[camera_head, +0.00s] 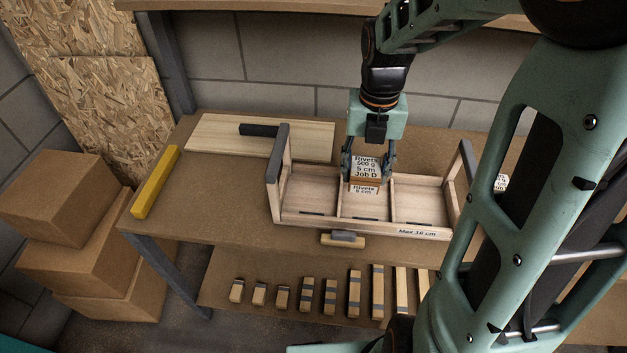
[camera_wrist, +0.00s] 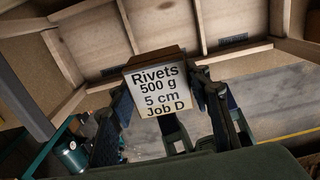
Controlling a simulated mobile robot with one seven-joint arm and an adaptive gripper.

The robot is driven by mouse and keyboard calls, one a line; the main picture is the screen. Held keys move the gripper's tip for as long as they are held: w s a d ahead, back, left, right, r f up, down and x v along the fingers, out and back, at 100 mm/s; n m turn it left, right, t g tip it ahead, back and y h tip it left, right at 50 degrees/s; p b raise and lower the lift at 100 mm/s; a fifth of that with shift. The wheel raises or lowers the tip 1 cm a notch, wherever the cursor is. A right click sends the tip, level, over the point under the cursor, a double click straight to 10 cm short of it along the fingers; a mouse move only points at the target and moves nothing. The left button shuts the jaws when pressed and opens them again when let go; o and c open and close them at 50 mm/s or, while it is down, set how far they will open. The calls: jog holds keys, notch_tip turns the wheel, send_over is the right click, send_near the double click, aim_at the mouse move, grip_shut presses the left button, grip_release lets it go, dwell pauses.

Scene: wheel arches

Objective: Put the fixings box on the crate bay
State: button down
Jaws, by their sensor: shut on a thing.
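The fixings box (camera_head: 365,172) is small and brown with white labels reading "Rivets 500 g 5 cm Job D". My gripper (camera_head: 368,172) points down and is shut on it; the wrist view shows the box (camera_wrist: 158,90) between both fingers. The pale wooden crate (camera_head: 298,215) stands on the bench with three bays side by side and grey end posts. In the head view the box overlaps the back part of the middle bay (camera_head: 365,208). I cannot tell whether it touches the bay floor. The crate's wood (camera_wrist: 100,45) also shows beyond the box in the wrist view.
The bench (camera_head: 200,215) also bears a yellow bar (camera_head: 155,182), a pale board (camera_head: 215,135) and a small block (camera_head: 343,239) before the crate. Several wooden blocks stand on the lower shelf (camera_head: 225,265). Cardboard boxes (camera_head: 75,240) are stacked at left. My arm hides the right side.

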jog(key=w+a+f, duration=0.3)
jog(key=w+a, duration=0.1)
jog(key=a, duration=0.2)
send_over(314, 196)
jog(key=f, duration=0.5)
jog(key=shift+s+d+b, duration=0.25)
jog(key=shift+d+b, duration=0.1)
jog(key=shift+w+a+f, duration=0.15)
jog(key=shift+a+f, duration=0.15)
jog(key=shift+f, duration=1.65)
jog(key=shift+f, duration=0.15)
jog(key=c, duration=1)
grip_release()
jog(key=shift+c, duration=0.2)
notch_tip(314, 196, up, 12)
jog(key=shift+p, duration=0.35)
